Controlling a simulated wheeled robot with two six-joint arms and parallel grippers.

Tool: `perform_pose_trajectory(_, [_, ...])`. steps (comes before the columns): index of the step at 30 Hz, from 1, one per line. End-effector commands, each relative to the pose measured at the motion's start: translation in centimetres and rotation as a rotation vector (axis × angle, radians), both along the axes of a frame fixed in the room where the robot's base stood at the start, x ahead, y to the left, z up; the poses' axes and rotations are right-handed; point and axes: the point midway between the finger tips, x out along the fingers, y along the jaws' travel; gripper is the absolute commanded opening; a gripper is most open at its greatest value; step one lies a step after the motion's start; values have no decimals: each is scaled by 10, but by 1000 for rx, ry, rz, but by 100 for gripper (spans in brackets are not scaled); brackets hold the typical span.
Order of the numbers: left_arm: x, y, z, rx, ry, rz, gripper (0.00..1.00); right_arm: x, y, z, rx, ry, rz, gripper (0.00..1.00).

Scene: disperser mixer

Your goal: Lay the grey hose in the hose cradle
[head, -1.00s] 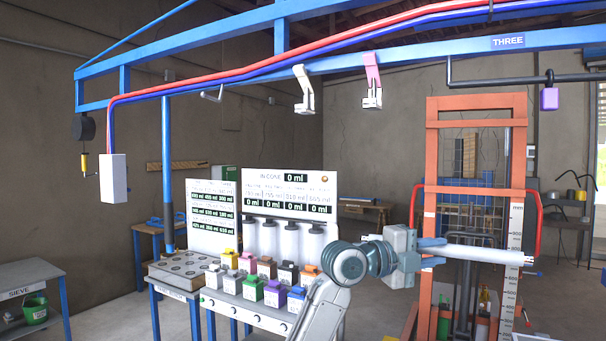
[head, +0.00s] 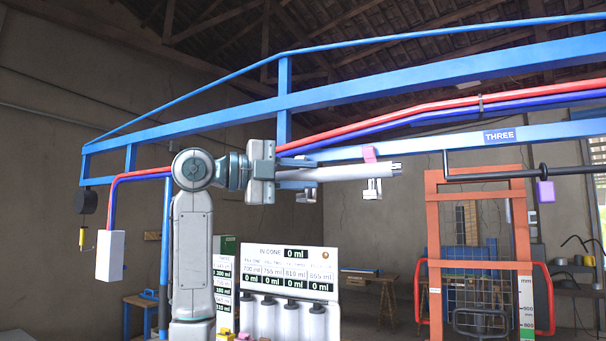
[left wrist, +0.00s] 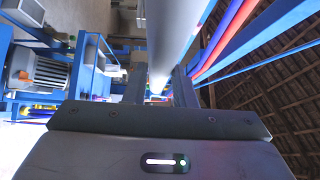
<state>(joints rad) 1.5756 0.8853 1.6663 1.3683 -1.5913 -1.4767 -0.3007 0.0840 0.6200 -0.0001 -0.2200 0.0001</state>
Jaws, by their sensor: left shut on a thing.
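The grey hose (head: 350,172) is a straight, pale grey tube in the head view, held roughly level and pointing right. My left gripper (head: 296,178) is shut on it near its left end. The hose also shows in the left wrist view (left wrist: 168,40), running away between the two dark fingers (left wrist: 160,88). Two brackets hang from the blue beam and look like the hose cradle: a white one (head: 306,196) and one with a pink top (head: 369,153). The hose crosses in front of both and partly hides them. Whether it touches them I cannot tell. My right gripper is not in view.
The blue beam (head: 440,143) with red and blue pipes (head: 400,118) runs just behind the hose. An orange frame (head: 433,240) stands at the right. A white display board (head: 290,258) with cylinders is below. A white box (head: 110,255) hangs at the left.

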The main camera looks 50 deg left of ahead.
Motion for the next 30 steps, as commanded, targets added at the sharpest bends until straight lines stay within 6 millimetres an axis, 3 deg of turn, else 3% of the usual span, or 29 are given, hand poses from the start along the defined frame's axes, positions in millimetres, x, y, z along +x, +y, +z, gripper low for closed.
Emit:
perform_pose_trajectory(12, [-1, 2, 1, 1, 4, 7, 0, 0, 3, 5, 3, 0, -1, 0])
perform_pose_trajectory(30, [38, 13, 1, 0, 4, 5, 0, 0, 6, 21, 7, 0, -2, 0])
